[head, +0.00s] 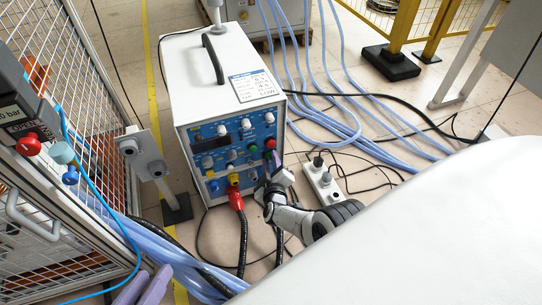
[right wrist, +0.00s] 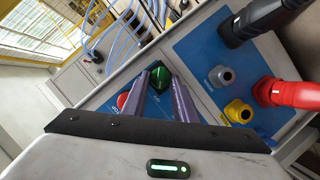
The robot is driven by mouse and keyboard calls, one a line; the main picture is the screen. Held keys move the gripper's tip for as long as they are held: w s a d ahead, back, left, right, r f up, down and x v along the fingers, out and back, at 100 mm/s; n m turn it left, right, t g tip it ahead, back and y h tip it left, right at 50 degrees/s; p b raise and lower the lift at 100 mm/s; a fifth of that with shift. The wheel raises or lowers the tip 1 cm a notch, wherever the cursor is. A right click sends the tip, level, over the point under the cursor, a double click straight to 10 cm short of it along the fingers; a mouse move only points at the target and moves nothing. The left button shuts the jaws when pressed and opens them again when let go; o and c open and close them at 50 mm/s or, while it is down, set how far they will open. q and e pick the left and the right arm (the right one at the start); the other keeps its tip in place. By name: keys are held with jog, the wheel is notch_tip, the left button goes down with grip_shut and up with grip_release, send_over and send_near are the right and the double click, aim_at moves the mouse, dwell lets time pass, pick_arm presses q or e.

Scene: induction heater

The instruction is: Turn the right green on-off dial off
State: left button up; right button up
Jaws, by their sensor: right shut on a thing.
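The green on-off dial (right wrist: 157,72) sits on the blue front panel of the white heater box (head: 197,87). In the right wrist view, my right gripper (right wrist: 160,80) has its two purple fingers closed on the dial's sides. In the head view, my right gripper (head: 272,160) reaches the panel's right edge from below, and the dial is mostly hidden behind it. A white mark shows on the dial's face; its exact angle is hard to read. My left gripper's purple fingers (head: 145,287) show at the bottom left, away from the box; their gap is unclear.
A red button (right wrist: 122,100) is close beside the gripped dial. A power strip (head: 322,180) and loose cables lie right of the box. A mesh cage (head: 95,60) stands left.

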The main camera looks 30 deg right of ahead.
pick_arm(q)
jog(key=shift+d+r, duration=0.15)
jog(key=shift+r, duration=0.05)
pick_arm(e)
jog(key=shift+w, duration=0.1)
jog(key=o, duration=1)
jog(key=shift+a, duration=0.1)
